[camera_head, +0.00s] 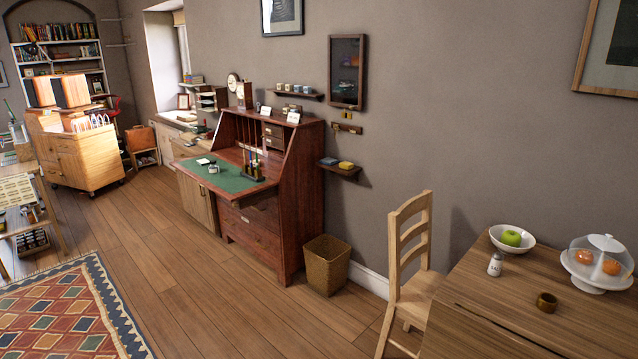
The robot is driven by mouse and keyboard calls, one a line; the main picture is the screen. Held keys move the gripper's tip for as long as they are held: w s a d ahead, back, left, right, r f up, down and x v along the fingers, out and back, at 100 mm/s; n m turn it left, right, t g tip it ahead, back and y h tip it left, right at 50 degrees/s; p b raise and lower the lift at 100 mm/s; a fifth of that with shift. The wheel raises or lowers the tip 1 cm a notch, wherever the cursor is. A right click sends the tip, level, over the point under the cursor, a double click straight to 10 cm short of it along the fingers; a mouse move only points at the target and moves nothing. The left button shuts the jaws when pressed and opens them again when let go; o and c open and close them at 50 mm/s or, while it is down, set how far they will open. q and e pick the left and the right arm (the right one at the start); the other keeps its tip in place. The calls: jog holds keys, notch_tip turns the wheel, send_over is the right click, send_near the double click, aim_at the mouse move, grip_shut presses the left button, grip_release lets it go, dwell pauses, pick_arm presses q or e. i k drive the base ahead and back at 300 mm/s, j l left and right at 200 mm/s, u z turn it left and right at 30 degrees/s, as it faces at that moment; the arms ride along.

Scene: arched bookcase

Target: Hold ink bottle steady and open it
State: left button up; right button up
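A small dark bottle with a pale part, which looks like the ink bottle (213,168), stands on the green writing mat (232,183) of the open red-brown desk (262,221). It is far off and small, so I cannot tell whether its lid is on. A pen stand (252,172) with several upright pens is to its right. A small white item (203,161) lies just to its left. Neither of my grippers is in view.
A wicker basket (327,266) stands beside the desk, and a wooden chair (408,262) is right of it. A table (482,318) fills the lower right. A patterned rug (62,318) lies at lower left. The wooden floor (205,280) before the desk is clear.

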aim_at(213, 169)
jog(key=i+u, duration=0.25)
jog(key=i, duration=0.2)
jog(key=i+l+u, duration=0.1)
jog(key=i+u, duration=0.2)
jog(key=i+l+u, duration=0.25)
jog(key=i, duration=0.25)
